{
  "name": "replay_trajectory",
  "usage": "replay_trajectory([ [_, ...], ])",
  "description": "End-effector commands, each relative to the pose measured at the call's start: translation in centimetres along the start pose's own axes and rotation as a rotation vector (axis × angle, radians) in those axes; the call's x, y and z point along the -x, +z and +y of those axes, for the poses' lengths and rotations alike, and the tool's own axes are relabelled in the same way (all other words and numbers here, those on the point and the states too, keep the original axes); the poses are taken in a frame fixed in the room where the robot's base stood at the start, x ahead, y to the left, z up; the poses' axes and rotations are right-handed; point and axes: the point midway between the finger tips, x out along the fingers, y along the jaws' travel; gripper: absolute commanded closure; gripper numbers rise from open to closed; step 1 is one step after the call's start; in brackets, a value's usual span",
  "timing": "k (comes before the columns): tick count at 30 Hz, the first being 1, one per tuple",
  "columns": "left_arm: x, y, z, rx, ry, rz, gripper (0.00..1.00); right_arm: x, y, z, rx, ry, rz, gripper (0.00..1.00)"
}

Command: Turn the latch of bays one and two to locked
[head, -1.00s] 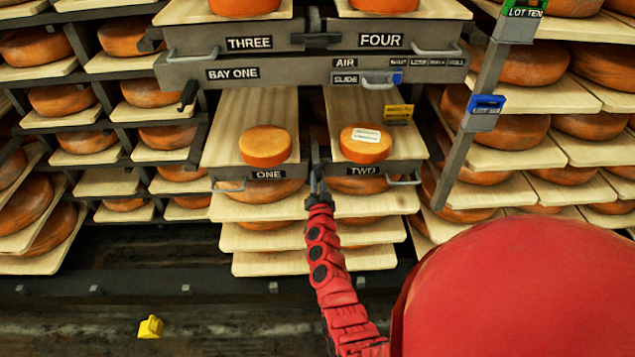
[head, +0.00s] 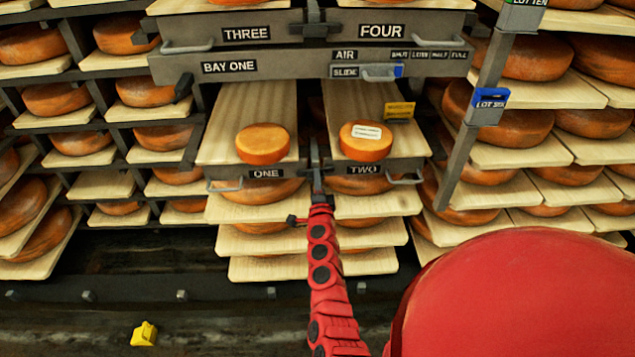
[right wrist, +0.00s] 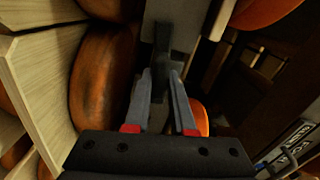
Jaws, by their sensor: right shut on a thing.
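Drawer one (head: 266,173) and drawer two (head: 364,169) stick out side by side under the bay one beam (head: 290,62), each with a cheese wheel on its board. A dark upright latch bar (head: 315,152) stands in the gap between their fronts. My right gripper (head: 317,186) reaches up from below and is shut on the lower end of this bar. In the right wrist view the two grey fingers (right wrist: 163,98) close on either side of the dark latch handle. The fingers hide part of the latch, and I cannot read a locked mark. My left gripper is out of view.
Drawers three (head: 246,34) and four (head: 381,32) sit just above. A metal post with a blue lot six tag (head: 490,105) stands at the right. Cheese racks flank both sides. A yellow object (head: 144,334) lies on the floor at the lower left.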

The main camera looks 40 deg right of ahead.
Motion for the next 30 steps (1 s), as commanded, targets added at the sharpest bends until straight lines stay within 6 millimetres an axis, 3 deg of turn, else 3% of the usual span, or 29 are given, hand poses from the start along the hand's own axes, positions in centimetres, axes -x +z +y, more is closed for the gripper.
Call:
replay_trajectory([
  [10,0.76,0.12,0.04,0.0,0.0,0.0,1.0,-0.04,-0.11,0.07,-0.139,-0.001,0.002,1.0],
  [26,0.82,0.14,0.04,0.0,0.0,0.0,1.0,-0.04,-0.09,0.01,-0.166,-0.001,0.002,1.0],
  [27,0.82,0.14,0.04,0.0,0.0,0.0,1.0,-0.04,-0.09,0.02,-0.166,-0.001,0.002,0.76],
  [30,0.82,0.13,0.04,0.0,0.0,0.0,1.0,-0.03,-0.08,0.05,-0.165,-0.001,0.001,0.58],
])
